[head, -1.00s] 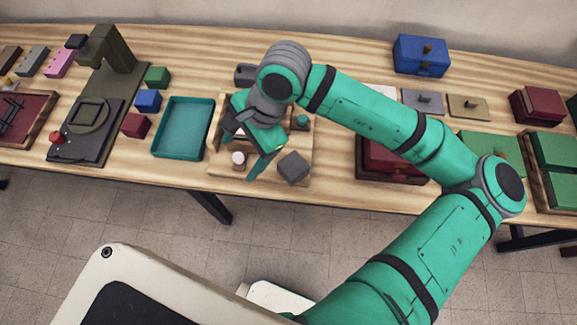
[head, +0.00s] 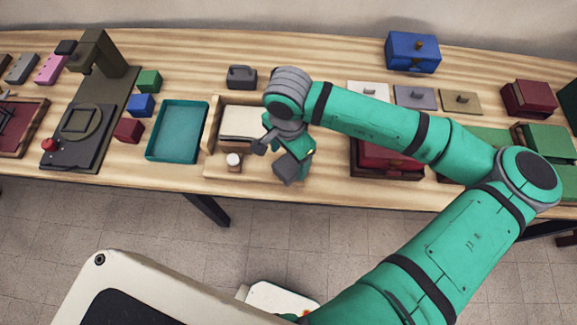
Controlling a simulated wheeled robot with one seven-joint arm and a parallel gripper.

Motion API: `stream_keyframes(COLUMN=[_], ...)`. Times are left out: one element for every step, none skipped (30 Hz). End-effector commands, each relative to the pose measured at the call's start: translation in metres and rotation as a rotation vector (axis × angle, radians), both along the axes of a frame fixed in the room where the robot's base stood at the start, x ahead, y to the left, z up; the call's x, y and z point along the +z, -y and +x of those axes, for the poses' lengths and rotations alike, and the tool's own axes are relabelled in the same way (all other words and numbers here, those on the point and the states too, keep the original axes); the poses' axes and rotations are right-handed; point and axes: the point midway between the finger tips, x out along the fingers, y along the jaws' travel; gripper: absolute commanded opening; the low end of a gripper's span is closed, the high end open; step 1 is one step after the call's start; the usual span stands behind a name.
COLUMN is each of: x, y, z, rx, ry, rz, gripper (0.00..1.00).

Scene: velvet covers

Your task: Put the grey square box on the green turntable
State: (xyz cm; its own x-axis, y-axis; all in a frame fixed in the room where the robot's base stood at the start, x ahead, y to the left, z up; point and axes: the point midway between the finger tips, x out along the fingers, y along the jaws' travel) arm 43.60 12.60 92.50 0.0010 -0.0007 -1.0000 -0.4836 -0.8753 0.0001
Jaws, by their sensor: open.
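I see no plainly green turntable. A round olive plate (head: 81,121) lies on the dark machine (head: 72,138) at the left; it may be the turntable.
The wooden tray (head: 215,168) also holds a white-topped round piece (head: 234,160). A teal tray (head: 178,130) and small coloured blocks stand to its left. A grey handled box (head: 241,76) is behind it. A dark red box (head: 385,160) stands to the right, under my arm.

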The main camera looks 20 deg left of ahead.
Motion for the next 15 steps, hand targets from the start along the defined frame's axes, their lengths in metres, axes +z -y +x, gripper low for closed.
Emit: stream_keyframes(x=[-0.005,-0.009,-0.014,-0.018,-0.022,-0.027,-0.031,-0.035,-0.04,-0.042,-0.044,-0.046,-0.048,-0.048,-0.049], y=[0.0,0.0,0.0,0.0,0.0,0.0,0.0,0.0,0.0,0.0,0.0,0.0,0.0,0.0,0.0], z=[0.0,0.0,0.0,0.0,0.0,0.001,0.001,0.001,0.001,0.001,0.001,0.001,0.001,0.001,0.002], rx=[-0.001,-0.001,-0.002,-0.002,-0.002,-0.002,-0.002,-0.002,-0.002,-0.002,-0.002,-0.002,-0.002,-0.002,-0.001], ry=[-0.002,-0.004,-0.005,-0.004,-0.004,-0.004,-0.003,-0.005,-0.003,-0.003,-0.003,-0.002,-0.002,-0.002,-0.001], rz=[0.001,0.002,0.002,0.001,0.002,0.002,0.002,0.002,0.002,0.001,0.001,0.001,0.001,0.001,0.0], gripper=[0.75,0.75,0.75,0.75,0.75,0.75,0.75,0.75,0.75,0.75,0.75,0.75,0.75,0.75,0.75])
